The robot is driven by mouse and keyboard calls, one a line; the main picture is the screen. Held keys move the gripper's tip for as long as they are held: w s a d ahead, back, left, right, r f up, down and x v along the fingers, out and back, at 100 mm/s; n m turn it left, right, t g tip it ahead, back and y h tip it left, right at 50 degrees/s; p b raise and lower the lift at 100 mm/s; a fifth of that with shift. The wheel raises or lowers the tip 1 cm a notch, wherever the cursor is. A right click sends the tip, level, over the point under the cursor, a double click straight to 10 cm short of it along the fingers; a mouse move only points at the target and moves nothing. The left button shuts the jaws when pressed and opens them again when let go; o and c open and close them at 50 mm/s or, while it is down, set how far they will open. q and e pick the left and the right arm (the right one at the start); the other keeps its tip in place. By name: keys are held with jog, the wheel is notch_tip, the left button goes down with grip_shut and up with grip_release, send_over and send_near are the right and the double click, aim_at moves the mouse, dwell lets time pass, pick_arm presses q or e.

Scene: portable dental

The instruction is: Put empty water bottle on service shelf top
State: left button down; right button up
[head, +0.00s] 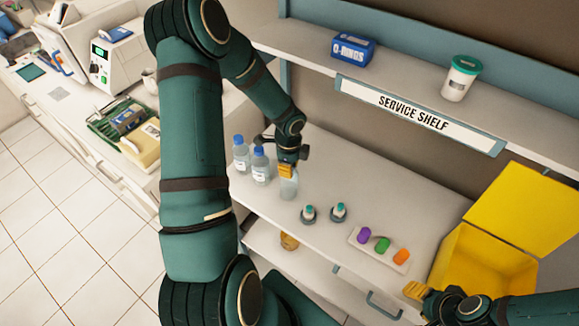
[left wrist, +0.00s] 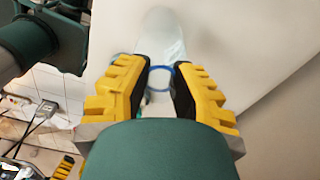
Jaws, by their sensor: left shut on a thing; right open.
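A clear, empty-looking water bottle (head: 288,188) is in my left gripper (head: 287,170), low over the grey worktop beside two capped bottles. I cannot tell whether its base touches the worktop. In the left wrist view the yellow-padded fingers of my left gripper (left wrist: 160,88) close on the clear bottle (left wrist: 163,38), with a blue ring between them. The service shelf top (head: 410,82) is the raised board above the "SERVICE SHELF" sign (head: 418,115). My right gripper (head: 418,292) is open at the lower right, partly cut off, near the yellow bin.
Two blue-capped bottles (head: 260,166) stand just left of the held one. A blue O-rings box (head: 352,50) and a white cup with green lid (head: 461,78) stand on the shelf, with free room between. Small bottles, a tray (head: 378,250) and an open yellow bin (head: 485,262) are right.

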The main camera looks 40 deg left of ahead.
pick_arm(q)
jog(key=c, duration=0.9)
grip_release()
jog(key=shift+o, duration=0.2)
notch_tip(320, 180, up, 12)
jog(key=p, duration=0.1)
jog(key=s+d+f+n+h, duration=0.1)
jog(key=s+d+f+n, duration=0.1)
jog(key=d+f+n, duration=0.3)
jog(key=s+d+f+n+t+h, duration=0.1)
jog(key=s+d+f+n, duration=0.2)
jog(key=d, duration=0.9)
jog(key=s+d+f+n+t+h, duration=0.1)
jog(key=s+d+f+n, duration=0.2)
jog(key=d+f+n, duration=0.3)
jog(key=d+n, duration=0.1)
jog(key=d, duration=0.2)
jog(key=shift+d+f+n+h, duration=0.3)
jog(key=shift+d+f+n, duration=0.05)
jog(key=shift+n, duration=0.05)
